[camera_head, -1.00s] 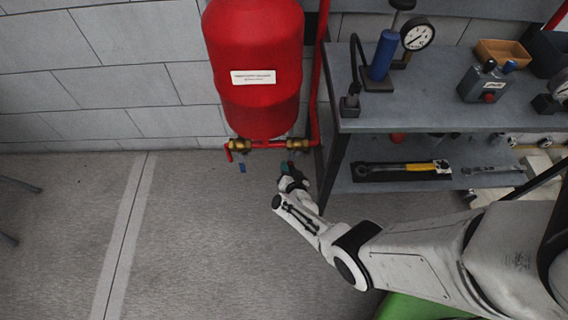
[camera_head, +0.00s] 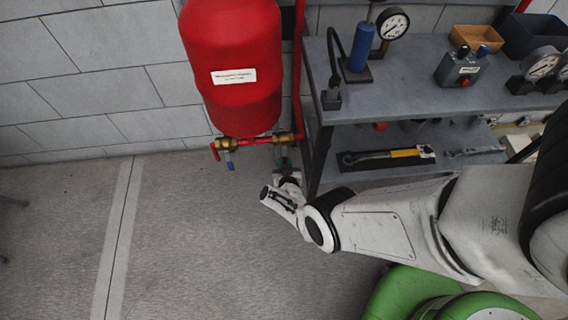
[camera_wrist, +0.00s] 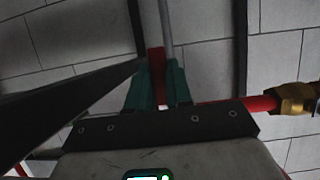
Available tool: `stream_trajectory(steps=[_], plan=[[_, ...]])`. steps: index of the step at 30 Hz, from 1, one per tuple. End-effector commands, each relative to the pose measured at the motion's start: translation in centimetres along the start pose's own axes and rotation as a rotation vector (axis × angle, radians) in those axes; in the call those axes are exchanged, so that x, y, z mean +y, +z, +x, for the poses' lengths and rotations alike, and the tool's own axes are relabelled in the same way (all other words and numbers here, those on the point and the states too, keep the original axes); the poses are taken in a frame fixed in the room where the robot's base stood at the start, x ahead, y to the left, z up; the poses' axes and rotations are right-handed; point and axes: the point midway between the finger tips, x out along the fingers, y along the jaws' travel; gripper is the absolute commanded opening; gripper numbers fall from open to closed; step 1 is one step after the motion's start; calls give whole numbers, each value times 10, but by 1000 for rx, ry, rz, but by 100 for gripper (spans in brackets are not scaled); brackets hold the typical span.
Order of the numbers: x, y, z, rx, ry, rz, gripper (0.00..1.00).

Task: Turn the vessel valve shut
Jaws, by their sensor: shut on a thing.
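The red vessel (camera_head: 232,65) hangs against the block wall in the head view. Below it a red pipe carries a left brass valve (camera_head: 228,143) with a blue handle (camera_head: 230,162), and a right brass fitting (camera_head: 283,137). My gripper (camera_head: 283,163) is just below the right fitting, partly hidden by my wrist. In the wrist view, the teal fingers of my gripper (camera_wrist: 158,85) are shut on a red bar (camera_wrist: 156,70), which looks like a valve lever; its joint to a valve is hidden. A brass fitting (camera_wrist: 292,98) shows to the right.
A grey shelf unit (camera_head: 430,82) stands close to the right of my gripper, with a gauge (camera_head: 393,24) and blue cylinder (camera_head: 362,46) on top. A yellow-handled tool (camera_head: 400,154) lies on its lower shelf. The floor at the left is open.

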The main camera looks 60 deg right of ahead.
Motion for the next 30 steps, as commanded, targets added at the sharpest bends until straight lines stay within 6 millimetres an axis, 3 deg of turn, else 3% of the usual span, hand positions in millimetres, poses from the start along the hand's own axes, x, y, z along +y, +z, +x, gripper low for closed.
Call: stream_trajectory(steps=[9,10,18,26,30], plan=[[1,0,0,0,1,-7,0],[1,0,0,0,1,-7,21],[1,0,0,0,1,-4,46],[0,0,-1,0,0,-3,46],[0,-2,-11,-1,-2,-4,46]])
